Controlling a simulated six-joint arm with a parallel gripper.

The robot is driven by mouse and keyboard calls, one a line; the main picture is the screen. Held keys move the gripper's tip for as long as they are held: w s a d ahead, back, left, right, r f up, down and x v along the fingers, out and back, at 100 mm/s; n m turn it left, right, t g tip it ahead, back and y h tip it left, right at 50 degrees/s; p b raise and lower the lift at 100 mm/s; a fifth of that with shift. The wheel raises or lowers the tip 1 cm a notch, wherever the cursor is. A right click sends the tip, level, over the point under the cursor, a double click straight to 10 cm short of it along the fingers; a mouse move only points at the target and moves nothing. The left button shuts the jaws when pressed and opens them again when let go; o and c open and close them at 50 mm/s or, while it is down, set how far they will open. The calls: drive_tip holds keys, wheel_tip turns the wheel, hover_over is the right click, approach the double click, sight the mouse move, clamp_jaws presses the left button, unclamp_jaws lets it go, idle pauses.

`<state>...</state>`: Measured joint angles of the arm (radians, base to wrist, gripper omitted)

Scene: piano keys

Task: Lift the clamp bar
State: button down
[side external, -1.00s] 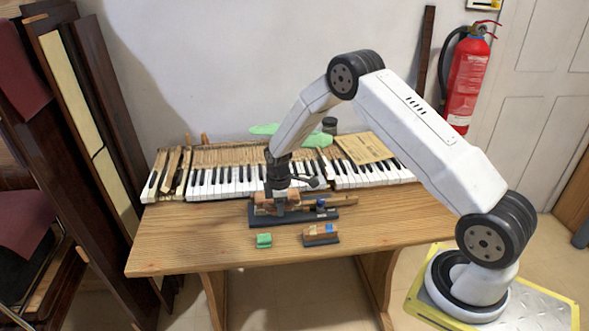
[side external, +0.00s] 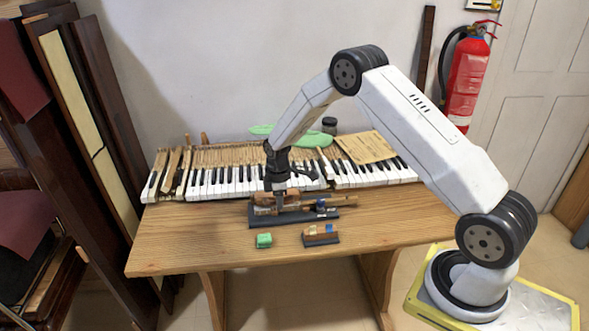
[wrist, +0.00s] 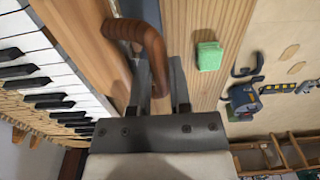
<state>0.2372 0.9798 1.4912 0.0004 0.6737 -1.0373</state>
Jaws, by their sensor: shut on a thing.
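The clamp bar (wrist: 140,32) shows in the wrist view as a brown, rounded bar with a bend. Its bent end runs down between my gripper's fingers (wrist: 161,75), which are shut on it. In the side view the brown bar (side external: 263,198) sits at the left part of a dark fixture base (side external: 295,218) on the table. My gripper (side external: 278,206) points down over that fixture. The fingertips partly hide the bar, and I cannot tell whether it is clear of the fixture.
A row of piano keys (side external: 225,182) lies behind the fixture. A green block (side external: 264,241) and a small block on a dark base (side external: 320,238) sit in front. A wooden strip (side external: 330,201) extends right from the fixture. The table front (side external: 200,250) is bare.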

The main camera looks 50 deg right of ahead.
drive_tip(key=shift+w+d+r, duration=0.25)
drive_tip(key=shift+r, duration=0.1)
idle(0.3)
drive_tip(key=shift+w+d+r, duration=0.2)
drive_tip(key=shift+r, duration=0.2)
drive_tip(key=shift+w+d+r, duration=0.2)
drive_tip(key=shift+r, duration=0.15)
idle(0.4)
drive_tip(key=shift+d+r, duration=0.1)
drive_tip(key=shift+r, duration=0.1)
drive_tip(key=shift+w+d+r, duration=0.5)
drive_tip(key=shift+w+r, duration=0.05)
drive_tip(key=shift+r, duration=0.05)
drive_tip(key=shift+w+d+r, duration=0.15)
drive_tip(key=shift+w+d, duration=0.05)
drive_tip(key=shift+w, duration=0.05)
idle(0.3)
drive_tip(key=shift+w+d+r, duration=0.4)
drive_tip(key=shift+w+d, duration=0.1)
idle(0.4)
